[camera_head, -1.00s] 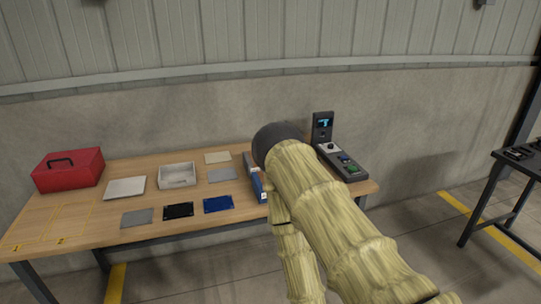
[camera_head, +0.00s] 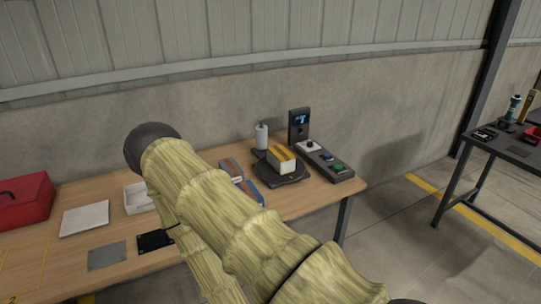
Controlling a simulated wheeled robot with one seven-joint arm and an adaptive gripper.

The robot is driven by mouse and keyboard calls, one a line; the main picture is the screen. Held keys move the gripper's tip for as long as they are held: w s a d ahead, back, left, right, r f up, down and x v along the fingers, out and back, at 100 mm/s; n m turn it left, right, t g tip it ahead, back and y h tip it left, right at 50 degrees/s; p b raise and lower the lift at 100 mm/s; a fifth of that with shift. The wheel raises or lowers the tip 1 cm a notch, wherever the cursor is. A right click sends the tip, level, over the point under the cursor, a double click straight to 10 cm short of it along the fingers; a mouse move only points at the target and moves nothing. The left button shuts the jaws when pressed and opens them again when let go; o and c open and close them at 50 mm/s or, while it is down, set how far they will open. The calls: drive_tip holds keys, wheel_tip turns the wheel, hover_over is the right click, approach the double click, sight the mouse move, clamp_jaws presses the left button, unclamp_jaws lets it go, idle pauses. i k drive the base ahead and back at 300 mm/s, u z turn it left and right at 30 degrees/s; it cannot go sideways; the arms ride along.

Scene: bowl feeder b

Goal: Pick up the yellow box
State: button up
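A box with a yellow-brown top and a white side (camera_head: 282,158) sits on a dark, flat stand (camera_head: 279,176) near the right end of the wooden table. It looks like the yellow box. My arm, with wood-patterned links and a dark rounded joint, crosses the lower middle of the picture, left of the box and apart from it in the picture. My gripper does not show, so whether it is open or shut is not visible.
A grey-white cylinder (camera_head: 262,136) stands behind the box. A control panel with a screen (camera_head: 299,125) is to its right. A blue-and-brown item (camera_head: 240,183) lies to its left. A white tray (camera_head: 136,198) and a red toolbox (camera_head: 22,200) are farther left.

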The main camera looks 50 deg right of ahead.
sight(282, 161)
drive_tip(key=z, duration=0.45)
drive_tip(key=i, duration=0.55)
drive_tip(key=z, duration=0.65)
